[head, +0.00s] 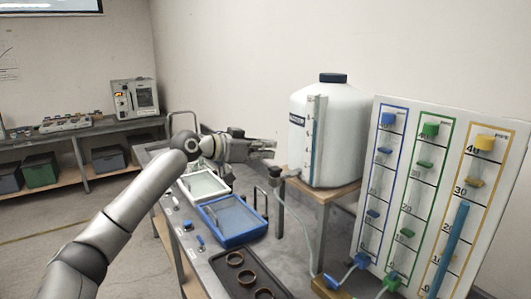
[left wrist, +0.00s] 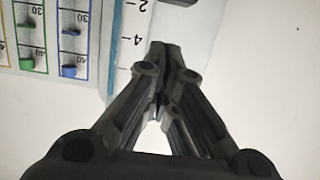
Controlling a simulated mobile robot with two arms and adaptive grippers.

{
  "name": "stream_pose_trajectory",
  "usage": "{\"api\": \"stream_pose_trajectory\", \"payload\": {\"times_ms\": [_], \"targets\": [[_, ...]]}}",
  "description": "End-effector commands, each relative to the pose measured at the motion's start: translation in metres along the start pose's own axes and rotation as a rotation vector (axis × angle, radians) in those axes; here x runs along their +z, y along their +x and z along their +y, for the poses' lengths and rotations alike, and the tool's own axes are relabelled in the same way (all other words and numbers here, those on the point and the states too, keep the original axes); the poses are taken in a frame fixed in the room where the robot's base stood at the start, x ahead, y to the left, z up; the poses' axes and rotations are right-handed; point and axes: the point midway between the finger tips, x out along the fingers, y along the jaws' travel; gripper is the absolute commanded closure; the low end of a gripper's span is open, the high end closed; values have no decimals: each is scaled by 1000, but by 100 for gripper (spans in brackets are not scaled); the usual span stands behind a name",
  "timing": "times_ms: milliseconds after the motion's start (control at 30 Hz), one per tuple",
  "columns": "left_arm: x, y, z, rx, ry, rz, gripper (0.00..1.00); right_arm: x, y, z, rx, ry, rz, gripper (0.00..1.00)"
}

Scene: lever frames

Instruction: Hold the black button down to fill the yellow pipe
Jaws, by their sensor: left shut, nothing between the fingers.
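The white panel on the right carries blue, green and yellow outlined pipes. The yellow pipe (head: 450,240) holds a blue column whose top is between the 20 and 30 marks, below a yellow marker (head: 474,183). A small black cap on a post (head: 275,172) stands at the bench, left of the tank; it looks like the black button, though I cannot be sure. My left gripper (head: 275,148) is shut and empty above this cap, apart from it. In the left wrist view its fingertips (left wrist: 165,47) meet in front of the tank's scale. My right gripper is out of view.
A white tank (head: 335,140) with a black lid stands on a wooden stand (head: 322,195) close right of my left gripper. A blue tray (head: 234,220), a white tray (head: 205,186) and brown rings (head: 235,259) lie on the bench. Tubes run to the panel's foot.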

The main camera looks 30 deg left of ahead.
Motion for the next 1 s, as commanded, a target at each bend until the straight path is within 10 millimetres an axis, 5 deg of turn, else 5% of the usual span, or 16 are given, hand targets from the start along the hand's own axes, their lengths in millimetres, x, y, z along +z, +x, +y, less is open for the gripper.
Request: {"api": "stream_pose_trajectory", "payload": {"times_ms": [33,433,1000], "targets": [[10,-10,-3,-8,6,-3,100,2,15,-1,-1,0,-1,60],[6,-80,-3,-7,3,0,100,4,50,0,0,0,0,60],[1,-92,-2,-5,3,3,100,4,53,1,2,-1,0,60]]}}
